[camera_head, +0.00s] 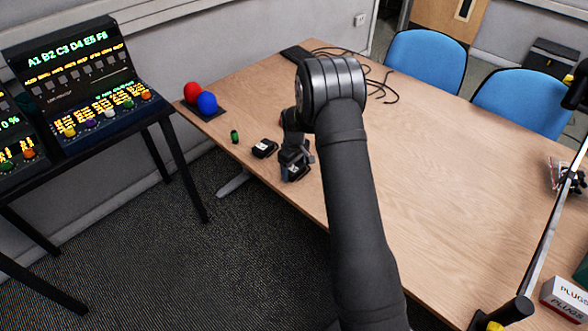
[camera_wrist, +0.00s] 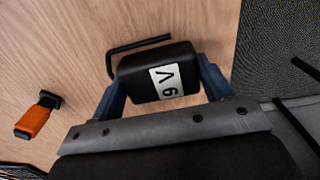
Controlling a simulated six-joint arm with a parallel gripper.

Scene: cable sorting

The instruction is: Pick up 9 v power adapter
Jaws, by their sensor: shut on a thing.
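The 9 V power adapter (camera_wrist: 140,86) is a black block with a white label reading "9V", seen in the wrist view. My gripper (camera_wrist: 163,84) has a finger on each side of it and is shut on it. In the head view my gripper (camera_head: 294,155) is low at the table's near-left edge, with the labelled black adapter (camera_head: 293,173) at its fingers. My gripper partly covers the adapter there. I cannot tell whether it still touches the table.
Another black adapter (camera_head: 264,148) lies just left of my gripper. A small green item (camera_head: 235,136) and red (camera_head: 193,92) and blue (camera_head: 207,103) balls are farther left. An orange item (camera_wrist: 33,121) shows in the wrist view. The table's (camera_head: 460,170) middle is clear.

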